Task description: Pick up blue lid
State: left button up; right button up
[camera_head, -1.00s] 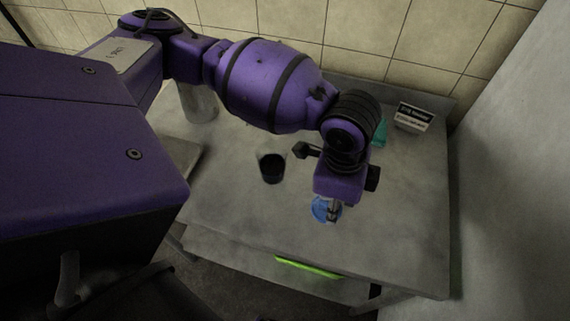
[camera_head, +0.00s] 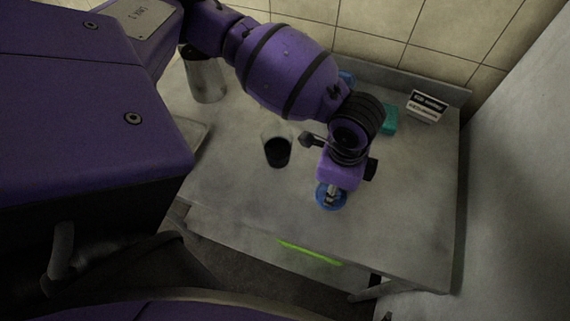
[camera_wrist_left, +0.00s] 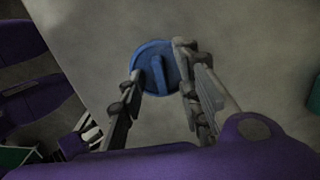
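The blue lid (camera_head: 341,201) lies on the grey table near its front edge. It is round, and a raised ridge across its top shows in the left wrist view (camera_wrist_left: 157,72). My left gripper (camera_head: 331,194) points down right over the lid in the head view and hides part of it. In the left wrist view its two fingers (camera_wrist_left: 158,62) are apart, on either side of the ridge, with nothing clamped between them. Whether the fingertips touch the lid I cannot tell.
A clear cup with dark contents (camera_head: 277,152) stands left of the lid. A metal container (camera_head: 205,80) stands at the back left. A teal object (camera_head: 389,120) and a black-and-white box (camera_head: 426,106) are at the back right. The table (camera_head: 410,200) is clear right of the lid.

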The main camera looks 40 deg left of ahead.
pick_arm(q)
grip_shut()
